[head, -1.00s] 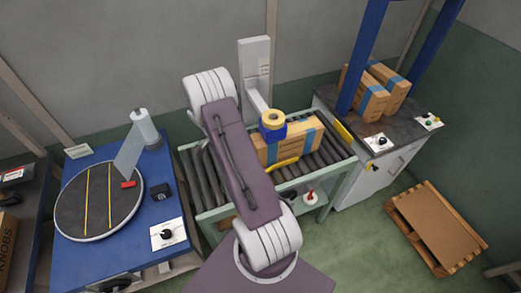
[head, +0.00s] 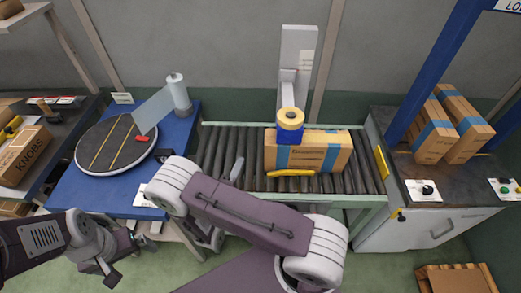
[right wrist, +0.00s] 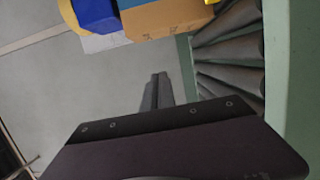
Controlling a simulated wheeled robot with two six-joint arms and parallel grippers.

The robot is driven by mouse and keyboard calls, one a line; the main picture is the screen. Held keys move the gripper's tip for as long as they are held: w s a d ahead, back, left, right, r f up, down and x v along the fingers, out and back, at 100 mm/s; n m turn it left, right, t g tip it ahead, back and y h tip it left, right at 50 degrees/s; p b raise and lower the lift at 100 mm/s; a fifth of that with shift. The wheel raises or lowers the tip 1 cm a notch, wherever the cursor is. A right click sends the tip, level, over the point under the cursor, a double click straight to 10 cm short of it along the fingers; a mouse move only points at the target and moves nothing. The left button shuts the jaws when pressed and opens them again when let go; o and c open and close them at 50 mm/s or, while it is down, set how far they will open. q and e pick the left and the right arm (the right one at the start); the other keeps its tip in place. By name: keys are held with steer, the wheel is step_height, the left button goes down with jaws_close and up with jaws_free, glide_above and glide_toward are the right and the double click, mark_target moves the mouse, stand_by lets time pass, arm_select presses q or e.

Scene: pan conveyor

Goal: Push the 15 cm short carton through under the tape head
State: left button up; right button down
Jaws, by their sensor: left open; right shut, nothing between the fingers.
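The brown carton (head: 308,160) with blue tape bands lies on the roller conveyor (head: 359,175). Its left part is beneath the tape head (head: 290,126), a yellow roll on a blue body; most of it extends to the right. In the right wrist view the carton (right wrist: 165,18) shows at the top beside the blue tape head (right wrist: 97,12). My right gripper (head: 237,168) is shut and empty, left of the carton and apart from it; its closed fingers show in the right wrist view (right wrist: 155,90). My left gripper (head: 108,268) is open and empty at lower left, away from the conveyor.
A yellow bar (head: 290,173) runs along the carton's near side. A blue table with a dark turntable (head: 115,143) stands left. Two taped cartons (head: 451,125) stand on the bench right of the conveyor, beside a blue frame. The rollers right of the carton are clear.

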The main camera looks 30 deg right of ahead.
steer(key=w+d+p, duration=0.1)
steer(key=w+d, duration=0.2)
steer(key=d, duration=0.6)
